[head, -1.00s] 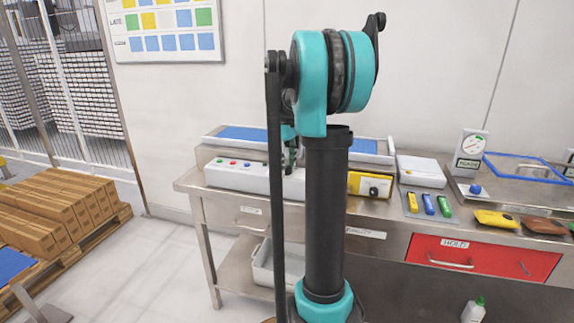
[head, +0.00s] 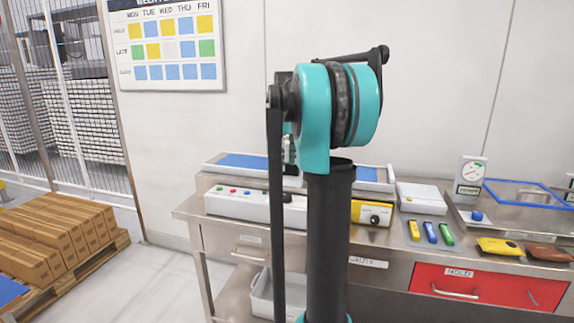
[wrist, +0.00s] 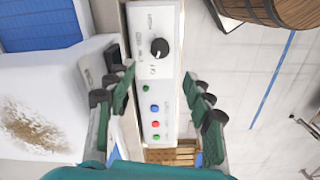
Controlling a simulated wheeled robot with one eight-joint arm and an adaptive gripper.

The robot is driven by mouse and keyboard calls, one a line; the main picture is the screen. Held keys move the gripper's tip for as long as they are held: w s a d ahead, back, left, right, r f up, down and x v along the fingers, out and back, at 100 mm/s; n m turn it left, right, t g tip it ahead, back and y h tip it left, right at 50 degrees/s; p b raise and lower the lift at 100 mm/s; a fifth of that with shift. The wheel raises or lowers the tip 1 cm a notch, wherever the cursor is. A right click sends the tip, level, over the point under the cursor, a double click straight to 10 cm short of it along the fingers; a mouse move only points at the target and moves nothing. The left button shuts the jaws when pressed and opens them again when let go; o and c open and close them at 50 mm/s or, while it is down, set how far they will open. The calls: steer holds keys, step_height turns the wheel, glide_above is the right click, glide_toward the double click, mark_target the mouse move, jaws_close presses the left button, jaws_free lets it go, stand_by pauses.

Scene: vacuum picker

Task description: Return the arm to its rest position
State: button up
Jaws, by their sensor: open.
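My gripper is open and empty in the wrist view (wrist: 160,105), with its dark green fingers spread at left and right. Between and beyond the fingers is a white control box (wrist: 157,75) with a black knob and green, blue and red buttons. In the head view my teal and black arm stands upright in front of the bench. Only a small part of my gripper shows there, behind the arm; its fingers are mostly hidden. The control box (head: 238,207) stands on the bench, partly covered by my arm.
A red drawer (head: 488,290) is below. Cartons (head: 55,240) sit on a pallet at left. Floor between pallet and bench is clear.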

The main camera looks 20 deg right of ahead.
steer(key=s+a+f+m+t, duration=0.2)
steer(key=s+a+f+m, duration=0.2)
steer(key=s+f, duration=0.9)
steer(key=s+a+f+m+t, duration=0.2)
steer(key=s+a+f+m, duration=0.2)
steer(key=s+a+f, duration=0.5)
steer(key=s+f, duration=0.5)
steer(key=f, duration=0.2)
steer(key=shift+f, duration=0.35)
